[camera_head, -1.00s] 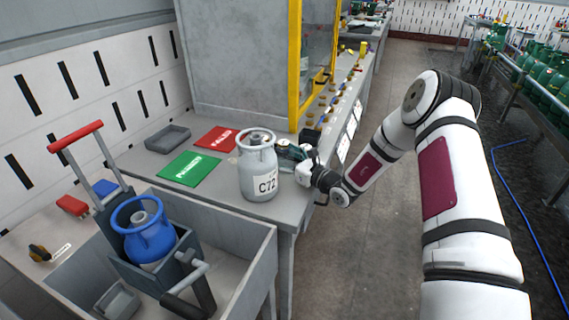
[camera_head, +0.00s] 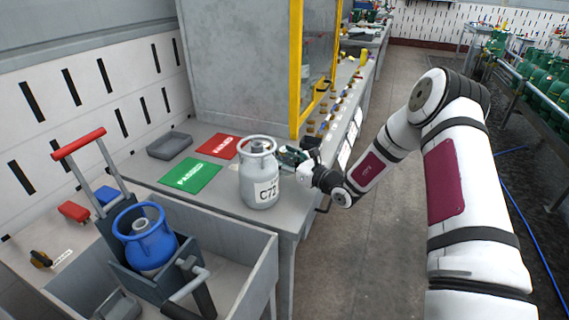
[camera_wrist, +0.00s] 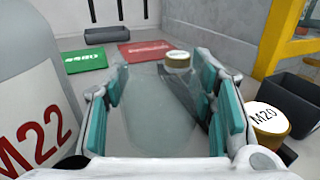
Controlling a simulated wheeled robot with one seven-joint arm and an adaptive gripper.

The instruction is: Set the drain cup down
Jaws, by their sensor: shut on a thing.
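My gripper (camera_wrist: 165,105) is shut on a clear, see-through cup (camera_wrist: 160,118), which I take as the drain cup. Its teal finger pads stand on both sides of the cup in the wrist view. Whether the cup's base touches the bench cannot be told. In the head view my gripper (camera_head: 291,157) is just right of the grey gas cylinder (camera_head: 260,178), over the bench (camera_head: 222,208); the cup is not clear there. The cylinder stands upright and also shows in the wrist view (camera_wrist: 35,65), close on the left.
A green PASSED mat (camera_head: 190,175), red mat (camera_head: 219,146) and grey tray (camera_head: 169,146) lie behind. A brass cap (camera_wrist: 178,60) is beyond the cup; one marked M20 (camera_wrist: 268,118) is at right, near a dark box (camera_wrist: 292,100). A blue cylinder (camera_head: 148,240) stands in a trolley at front left.

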